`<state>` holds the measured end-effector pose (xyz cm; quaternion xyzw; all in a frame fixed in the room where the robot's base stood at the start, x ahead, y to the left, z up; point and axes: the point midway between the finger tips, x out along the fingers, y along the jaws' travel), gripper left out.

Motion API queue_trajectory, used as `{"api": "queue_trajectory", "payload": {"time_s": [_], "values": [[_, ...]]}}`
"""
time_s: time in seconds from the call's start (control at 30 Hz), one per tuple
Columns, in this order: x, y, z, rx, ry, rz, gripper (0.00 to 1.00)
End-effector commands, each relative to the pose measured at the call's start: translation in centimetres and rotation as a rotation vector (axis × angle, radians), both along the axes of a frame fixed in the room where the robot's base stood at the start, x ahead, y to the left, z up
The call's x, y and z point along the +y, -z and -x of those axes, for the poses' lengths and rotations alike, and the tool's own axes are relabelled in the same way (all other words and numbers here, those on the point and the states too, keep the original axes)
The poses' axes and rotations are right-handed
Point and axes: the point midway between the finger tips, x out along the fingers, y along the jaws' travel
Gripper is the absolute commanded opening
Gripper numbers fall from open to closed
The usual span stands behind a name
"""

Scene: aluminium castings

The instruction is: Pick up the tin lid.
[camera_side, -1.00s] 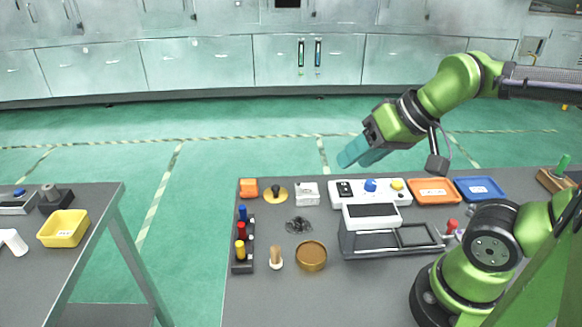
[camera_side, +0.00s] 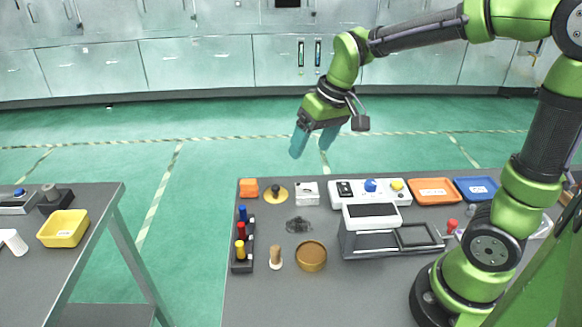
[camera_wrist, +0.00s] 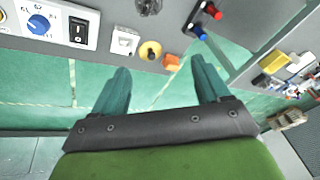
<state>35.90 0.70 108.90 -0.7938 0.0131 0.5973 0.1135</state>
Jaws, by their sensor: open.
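The tin lid, a flat brass-yellow disc with a dark knob (camera_side: 283,197), lies on the grey table near its back edge, between an orange block and a white box. It also shows in the wrist view (camera_wrist: 145,54), between and ahead of my fingers. An open round brass tin (camera_side: 311,257) stands nearer the front of the table. My gripper (camera_side: 313,147) has its two teal fingers spread with nothing between them. It hangs in the air, above and up-right of the lid in the side view, touching nothing. In the wrist view my fingers (camera_wrist: 160,72) are well apart.
The orange block (camera_side: 249,188) and white box (camera_side: 307,193) flank the lid closely. A rack (camera_side: 242,262) with coloured pegs, a dark tangled pile (camera_side: 299,225) and a wooden-handled piece (camera_side: 275,258) lie in front. A control panel (camera_side: 360,199) stands to the right.

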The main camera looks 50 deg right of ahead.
Motion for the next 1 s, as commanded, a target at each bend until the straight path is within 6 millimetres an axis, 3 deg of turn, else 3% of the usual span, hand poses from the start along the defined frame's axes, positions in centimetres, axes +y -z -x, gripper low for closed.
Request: {"api": "queue_trajectory", "payload": {"time_s": [0.03, 0.2, 0.33, 0.4, 0.5, 0.63, 1.0], "values": [[-0.5, 1.0, -2.0, 0.036, -0.043, 0.020, 0.75], [-2.0, 3.8, -7.4, 0.117, -0.228, 0.089, 0.75], [-3.0, 5.1, -10.5, 0.145, -0.375, 0.135, 0.75], [-3.3, 4.8, -11.7, 0.139, -0.451, 0.160, 0.75], [-3.4, 3.7, -12.0, 0.125, -0.528, 0.182, 0.75], [-3.3, 4.6, -11.9, 0.132, -0.564, 0.183, 0.75], [-2.9, 12.2, -12.6, 0.133, -0.564, 0.182, 0.75]]}}
